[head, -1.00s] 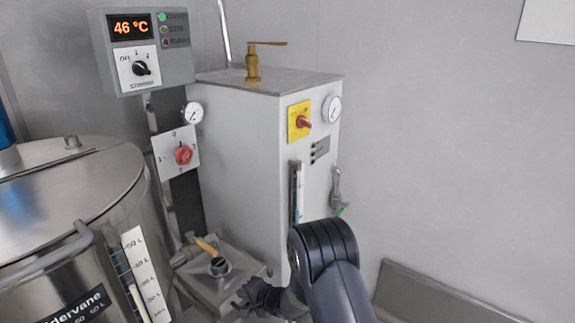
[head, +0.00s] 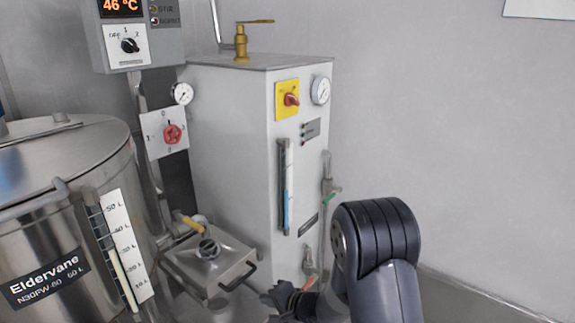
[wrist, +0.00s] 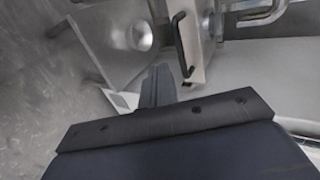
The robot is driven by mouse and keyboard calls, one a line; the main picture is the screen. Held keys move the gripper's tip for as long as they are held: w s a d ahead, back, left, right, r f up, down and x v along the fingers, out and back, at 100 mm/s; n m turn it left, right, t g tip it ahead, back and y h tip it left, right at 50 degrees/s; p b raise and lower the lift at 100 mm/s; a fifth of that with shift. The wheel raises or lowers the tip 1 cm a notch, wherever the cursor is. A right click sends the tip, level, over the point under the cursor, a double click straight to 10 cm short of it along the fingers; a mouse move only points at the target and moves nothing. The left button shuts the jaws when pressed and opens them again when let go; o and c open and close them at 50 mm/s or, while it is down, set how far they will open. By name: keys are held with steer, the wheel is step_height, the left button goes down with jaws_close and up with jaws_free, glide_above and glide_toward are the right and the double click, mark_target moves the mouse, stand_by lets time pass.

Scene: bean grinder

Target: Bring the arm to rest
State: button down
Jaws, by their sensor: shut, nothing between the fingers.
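My gripper (head: 280,297) is low in the head view, partly hidden by my dark arm, to the right of a steel box with a black handle. In the wrist view my gripper (wrist: 158,78) shows as narrow dark fingers held together, with nothing between them. It appears apart from the metal surfaces beyond it.
A steel tank (head: 65,170) with a level scale stands at left. The steel box (head: 212,258) with a black handle sits low beside it. A grey cabinet (head: 235,150) with a yellow-and-red switch (head: 287,99) stands behind. Bare wall fills the right.

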steer(key=s+d+r+p, duration=0.1)
steer(key=s+d+r, duration=0.1)
steer(key=s+d, duration=0.5)
steer(key=d, duration=0.2)
steer(key=shift+s+d, duration=0.3)
steer(key=shift+d, duration=0.05)
steer(key=shift+a, duration=0.1)
